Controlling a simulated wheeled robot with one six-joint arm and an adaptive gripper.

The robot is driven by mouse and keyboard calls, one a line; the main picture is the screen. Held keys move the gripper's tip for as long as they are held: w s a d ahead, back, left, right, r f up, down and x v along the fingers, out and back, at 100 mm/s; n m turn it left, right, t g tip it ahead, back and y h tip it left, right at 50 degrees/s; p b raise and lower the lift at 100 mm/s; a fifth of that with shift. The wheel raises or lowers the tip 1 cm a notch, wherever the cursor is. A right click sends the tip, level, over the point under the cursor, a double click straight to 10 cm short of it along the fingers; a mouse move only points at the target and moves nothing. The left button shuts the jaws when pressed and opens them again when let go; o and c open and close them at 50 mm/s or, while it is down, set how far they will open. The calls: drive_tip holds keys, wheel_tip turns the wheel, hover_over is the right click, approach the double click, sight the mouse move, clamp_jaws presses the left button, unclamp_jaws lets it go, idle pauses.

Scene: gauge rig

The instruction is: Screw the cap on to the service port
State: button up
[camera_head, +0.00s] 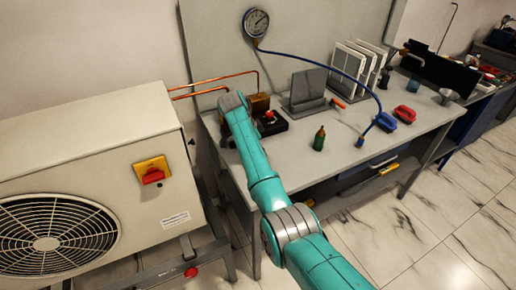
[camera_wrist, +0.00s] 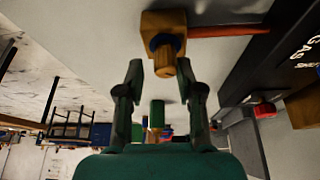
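The brass block (camera_wrist: 190,24) with the service port is at the top of the wrist view. A ribbed brass cylinder (camera_wrist: 166,62) sticks out of it, with a blue ring around its base; I cannot tell whether this is the cap or the bare port. My gripper (camera_wrist: 160,66) is open. Its fingertips stand either side of the cylinder's end, with a gap on the left; contact on the right is unclear. In the head view the block (camera_head: 259,102) shows behind my wrist, which hides the port and my fingers.
A copper pipe (camera_wrist: 222,31) runs right from the block. A black box with a red knob (camera_head: 268,121) stands close by. A green bottle (camera_head: 319,139) and the blue hose (camera_head: 340,69) from the gauge (camera_head: 256,22) are farther right. The bench front is mostly clear.

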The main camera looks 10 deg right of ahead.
drive_tip(key=shift+a, duration=0.1)
drive_tip(key=o, duration=0.6)
drive_tip(key=shift+w+a+r, duration=0.1)
drive_tip(key=shift+a, duration=0.05)
drive_tip(key=v, duration=1.2)
